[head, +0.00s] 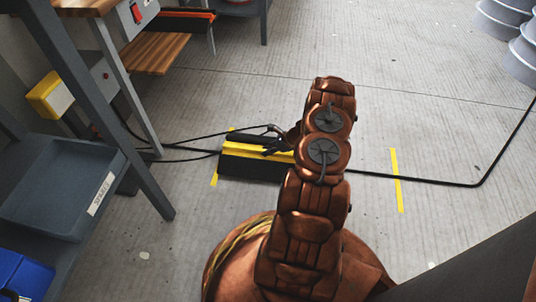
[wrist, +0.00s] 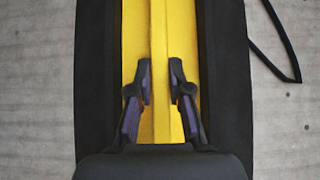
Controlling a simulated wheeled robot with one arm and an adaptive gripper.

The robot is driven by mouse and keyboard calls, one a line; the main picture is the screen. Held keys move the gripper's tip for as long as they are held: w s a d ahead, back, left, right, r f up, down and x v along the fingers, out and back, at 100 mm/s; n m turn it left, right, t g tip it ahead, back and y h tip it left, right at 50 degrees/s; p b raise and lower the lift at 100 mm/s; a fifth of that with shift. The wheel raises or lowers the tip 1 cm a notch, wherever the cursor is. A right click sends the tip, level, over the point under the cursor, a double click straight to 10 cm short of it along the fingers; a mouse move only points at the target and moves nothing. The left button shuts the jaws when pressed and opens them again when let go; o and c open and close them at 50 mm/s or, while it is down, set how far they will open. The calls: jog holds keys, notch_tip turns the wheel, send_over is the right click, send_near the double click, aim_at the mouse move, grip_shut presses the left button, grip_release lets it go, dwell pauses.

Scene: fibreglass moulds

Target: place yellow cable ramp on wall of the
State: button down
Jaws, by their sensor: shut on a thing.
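The yellow cable ramp (head: 240,165), black along its sides with a yellow middle, appears to lie on the floor left of my arm in the head view. Its right end is hidden behind my arm. In the wrist view the ramp (wrist: 222,75) runs up the picture, with a raised yellow ridge along its centre. My gripper (wrist: 161,82) has one finger on each side of this ridge and is shut on it. In the head view my gripper is partly hidden by my arm at the ramp. The wall is cut off in the task line, so I cannot tell which one is meant.
Black cables (head: 190,139) run to the ramp from the left, and a cable (head: 430,181) continues right. Yellow tape strips (head: 397,180) mark the floor. A grey shelf with a labelled bin (head: 50,190) and a wooden-topped bench stand left. Grey ribbed moulds (head: 522,55) stand far right. Open floor lies between.

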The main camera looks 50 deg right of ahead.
jog(key=shift+w+f+b, duration=0.1)
jog(key=shift+f+b, duration=0.25)
jog(key=shift+f, duration=0.6)
jog(key=c, duration=1.1)
grip_release()
jog(key=shift+f, duration=0.1)
